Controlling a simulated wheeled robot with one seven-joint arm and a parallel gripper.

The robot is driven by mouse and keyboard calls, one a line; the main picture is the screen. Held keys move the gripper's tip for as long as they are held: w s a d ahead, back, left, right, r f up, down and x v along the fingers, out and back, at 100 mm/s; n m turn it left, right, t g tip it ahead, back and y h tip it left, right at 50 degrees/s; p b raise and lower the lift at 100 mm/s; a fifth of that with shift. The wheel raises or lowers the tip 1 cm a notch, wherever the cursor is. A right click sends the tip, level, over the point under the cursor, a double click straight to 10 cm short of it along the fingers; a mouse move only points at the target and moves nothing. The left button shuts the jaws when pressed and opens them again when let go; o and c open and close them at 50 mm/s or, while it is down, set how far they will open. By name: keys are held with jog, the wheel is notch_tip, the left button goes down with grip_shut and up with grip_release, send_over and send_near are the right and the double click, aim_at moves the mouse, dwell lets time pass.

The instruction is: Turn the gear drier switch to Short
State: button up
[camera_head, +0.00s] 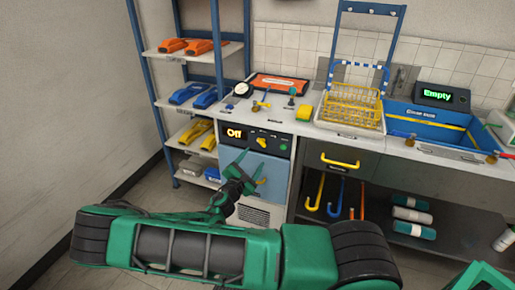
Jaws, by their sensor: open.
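The gear drier (270,178) is a white and blue unit under the counter with a dark control panel. A green button (284,148) is right of the knob. My gripper (246,163) is open and empty in front of the drier, just below and left of the knob, and appears apart from it.
A blue-framed shelf (153,100) with orange, blue and yellow gear stands to the left. On the counter are a gauge (242,89), a yellow wire basket (352,105) and a blue bin (427,118). A drawer (340,161) with a yellow handle is right of the drier.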

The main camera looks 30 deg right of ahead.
aim_at(261, 144)
jog(key=shift+n+t, duration=0.3)
jog(key=x, duration=1)
jog(key=shift+w+f, duration=0.1)
jog(key=shift+w, duration=0.4)
jog(key=shift+c, duration=0.3)
